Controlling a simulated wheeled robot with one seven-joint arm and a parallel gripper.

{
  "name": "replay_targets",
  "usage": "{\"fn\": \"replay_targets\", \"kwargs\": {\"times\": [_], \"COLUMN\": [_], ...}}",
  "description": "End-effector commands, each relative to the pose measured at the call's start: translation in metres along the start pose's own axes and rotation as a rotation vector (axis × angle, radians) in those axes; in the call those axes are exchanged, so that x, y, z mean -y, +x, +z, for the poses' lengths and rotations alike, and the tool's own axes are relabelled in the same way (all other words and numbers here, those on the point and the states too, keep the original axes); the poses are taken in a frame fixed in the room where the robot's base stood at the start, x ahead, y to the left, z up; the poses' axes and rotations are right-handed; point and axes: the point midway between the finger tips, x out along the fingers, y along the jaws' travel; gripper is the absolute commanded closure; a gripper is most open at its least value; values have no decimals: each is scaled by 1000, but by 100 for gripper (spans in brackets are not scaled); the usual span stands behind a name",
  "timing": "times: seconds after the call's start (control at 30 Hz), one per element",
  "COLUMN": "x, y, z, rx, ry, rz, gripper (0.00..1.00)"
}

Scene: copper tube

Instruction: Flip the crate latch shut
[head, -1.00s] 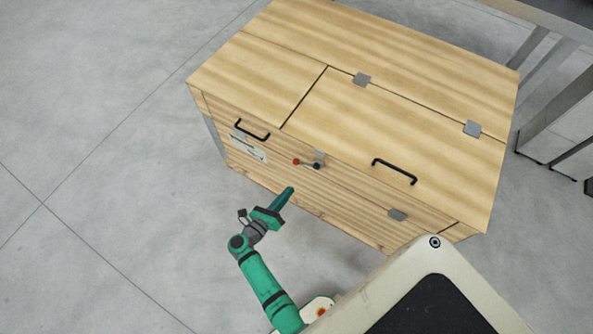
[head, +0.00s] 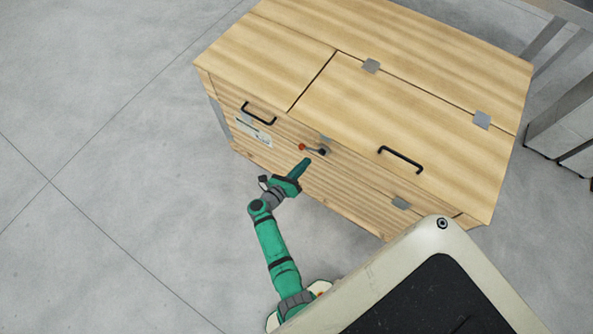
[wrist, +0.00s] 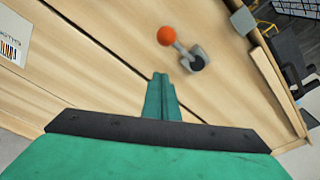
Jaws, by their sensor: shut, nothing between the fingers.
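The wooden crate (head: 265,75) stands on the floor with its lid down. Its latch (head: 312,150) is on the front face just below the lid edge: a short grey lever with a red-orange ball at its left end and a dark pivot at its right end. In the wrist view the latch's ball (wrist: 166,36) is at the upper middle, with the lever running down right to the pivot. My gripper (head: 306,162) is shut and empty, its fingertips just below the lever. In the wrist view the fingertips (wrist: 160,76) lie below the ball, apparently apart from it.
Two black handles (head: 400,158) (head: 259,112) sit on the crate, and a white label (head: 253,132) is on the front at left. A metal-legged table (head: 560,60) stands at the right. The floor at left is clear.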

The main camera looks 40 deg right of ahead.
Motion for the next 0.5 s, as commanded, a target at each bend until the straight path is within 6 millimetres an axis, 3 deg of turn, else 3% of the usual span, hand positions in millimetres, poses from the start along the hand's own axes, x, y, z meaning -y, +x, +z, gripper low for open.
{"fn": "replay_targets", "kwargs": {"times": [0.13,0.3,0.5], "x": [0,0,1], "y": [23,12,9], "z": [0,23,35], "rx": [-2,2,-1], "ry": [1,3,1], "rz": [-1,1,-2], "gripper": [100,100,100]}}
